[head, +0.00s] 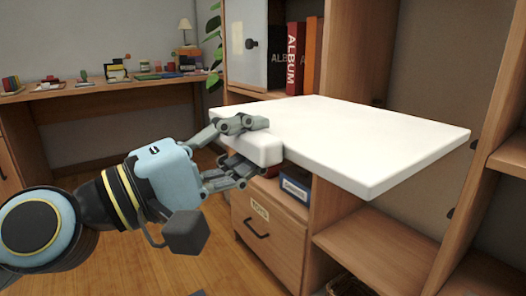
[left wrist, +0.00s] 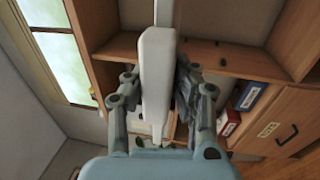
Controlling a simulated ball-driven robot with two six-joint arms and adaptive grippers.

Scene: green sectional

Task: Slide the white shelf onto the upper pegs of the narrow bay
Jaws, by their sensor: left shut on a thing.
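The white shelf (head: 350,140) is a flat board held level in front of the wooden bookcase. My left gripper (head: 252,146) is shut on its near left corner, one finger above and one below. In the left wrist view the white shelf (left wrist: 157,75) is seen edge-on between the fingers of my left gripper (left wrist: 158,100). The shelf's right part reaches in front of the open bay (head: 435,80). A dark peg (head: 475,145) shows at that bay's right side, just beyond the shelf's right corner. Other pegs may be hidden behind the board. My right gripper is out of view.
Albums (head: 292,58) stand in the upper left compartment beside a pale door (head: 246,45). A drawer (head: 268,235) and a blue box (head: 295,187) are below the board. A lower wooden shelf (head: 375,245) spans the bay. A cluttered desk (head: 110,90) stands at the back left.

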